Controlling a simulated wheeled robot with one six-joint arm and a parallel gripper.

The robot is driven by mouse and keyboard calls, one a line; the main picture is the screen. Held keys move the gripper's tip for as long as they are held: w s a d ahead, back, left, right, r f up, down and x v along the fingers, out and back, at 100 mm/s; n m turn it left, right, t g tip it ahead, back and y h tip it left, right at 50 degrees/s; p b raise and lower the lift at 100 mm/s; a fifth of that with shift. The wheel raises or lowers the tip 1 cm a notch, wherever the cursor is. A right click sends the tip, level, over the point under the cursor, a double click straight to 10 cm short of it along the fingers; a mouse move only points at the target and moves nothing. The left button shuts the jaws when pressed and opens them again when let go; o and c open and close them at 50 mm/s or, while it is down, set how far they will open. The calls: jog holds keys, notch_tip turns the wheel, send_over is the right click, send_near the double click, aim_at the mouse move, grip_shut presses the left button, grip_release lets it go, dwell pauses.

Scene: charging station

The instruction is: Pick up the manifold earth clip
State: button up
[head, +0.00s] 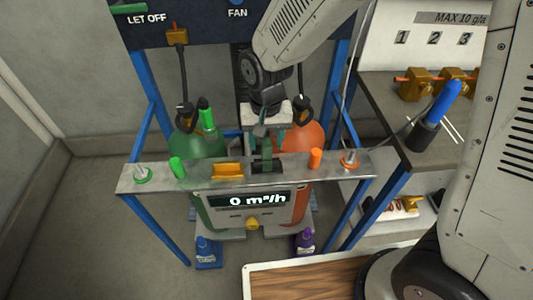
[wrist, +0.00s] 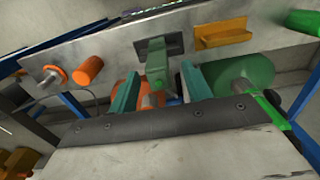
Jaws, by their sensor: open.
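A green upright piece, which looks like the manifold earth clip (wrist: 157,62), stands at a dark plate on the grey metal manifold bar (wrist: 105,50). In the head view, the bar (head: 140,182) runs across the blue stand, and my gripper (head: 265,150) points down at its middle, covering much of this piece. In the wrist view, my gripper (wrist: 160,92) is open, with a teal finger to either side of the green piece. I cannot tell whether either finger touches it.
On the bar are a yellow block (head: 228,170), a green knob (head: 177,167), an orange knob (head: 315,158) and ringed studs near both ends. Green (head: 200,147) and orange (head: 305,140) cylinders stand behind. A shelf at right holds a blue-handled tool (head: 436,115).

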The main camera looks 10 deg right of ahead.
aim_at(266, 150)
notch_tip(266, 150, down, 4)
grip_shut()
dwell(0.3)
jog(key=shift+r, duration=0.15)
